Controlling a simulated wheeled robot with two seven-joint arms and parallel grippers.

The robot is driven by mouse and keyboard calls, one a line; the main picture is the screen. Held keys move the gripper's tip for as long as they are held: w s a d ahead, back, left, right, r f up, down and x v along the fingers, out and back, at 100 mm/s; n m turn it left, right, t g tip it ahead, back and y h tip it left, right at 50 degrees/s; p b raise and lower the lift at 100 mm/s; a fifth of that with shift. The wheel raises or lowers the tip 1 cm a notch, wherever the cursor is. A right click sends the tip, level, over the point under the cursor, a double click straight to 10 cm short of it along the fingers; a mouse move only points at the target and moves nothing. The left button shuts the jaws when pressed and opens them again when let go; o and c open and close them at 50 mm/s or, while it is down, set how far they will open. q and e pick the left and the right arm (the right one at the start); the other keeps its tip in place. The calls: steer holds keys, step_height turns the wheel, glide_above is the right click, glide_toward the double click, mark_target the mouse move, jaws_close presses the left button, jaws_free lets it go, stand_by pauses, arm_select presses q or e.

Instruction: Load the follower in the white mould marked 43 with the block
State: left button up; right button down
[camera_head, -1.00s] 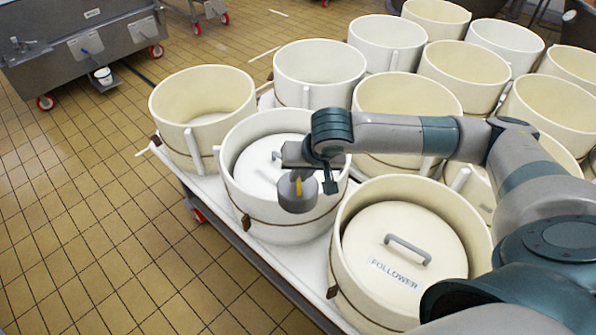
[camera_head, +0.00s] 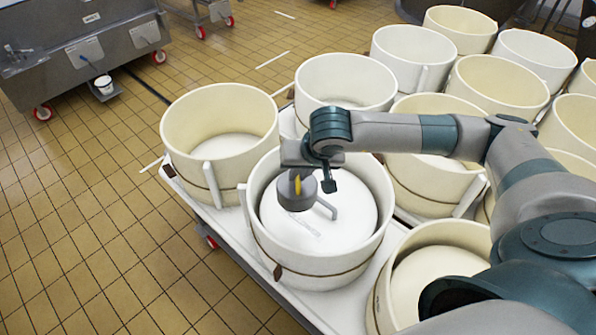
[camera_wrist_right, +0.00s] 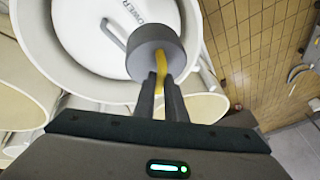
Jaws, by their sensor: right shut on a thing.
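The block (camera_head: 296,197) is a grey cylinder with a yellow grip; the right wrist view also shows it (camera_wrist_right: 153,52). My right gripper (camera_head: 297,178) is shut on the yellow grip, and its fingers (camera_wrist_right: 161,82) show in the wrist view. A white round mould (camera_head: 300,264) stands below it, with a white follower (camera_head: 350,226) inside; the follower also shows in the wrist view (camera_wrist_right: 90,50). The block appears above the follower, beside its grey handle (camera_head: 326,208); I cannot tell if they touch. I see no number 43. My left gripper is not in view.
Cream and white moulds stand close around on a white-topped cart (camera_head: 225,222), including an empty one (camera_head: 220,115) at left. Another mould (camera_head: 440,236) with a follower is at front right, partly behind my arm. Tiled floor (camera_head: 90,220) lies open at left.

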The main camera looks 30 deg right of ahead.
steer(key=shift+r, duration=0.25)
steer(key=shift+f, duration=0.25)
steer(key=shift+f+b, duration=0.7)
steer(key=shift+f, duration=1.5)
arm_select(q)
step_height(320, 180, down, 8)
steer(key=b, duration=0.6)
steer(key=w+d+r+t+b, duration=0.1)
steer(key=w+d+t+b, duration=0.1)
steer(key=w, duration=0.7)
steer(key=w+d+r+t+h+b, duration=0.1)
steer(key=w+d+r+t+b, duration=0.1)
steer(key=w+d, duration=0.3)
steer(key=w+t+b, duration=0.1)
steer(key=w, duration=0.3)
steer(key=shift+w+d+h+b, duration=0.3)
steer(key=shift+b, duration=0.05)
arm_select(e)
step_height(320, 180, down, 10)
steer(key=shift+f, duration=0.15)
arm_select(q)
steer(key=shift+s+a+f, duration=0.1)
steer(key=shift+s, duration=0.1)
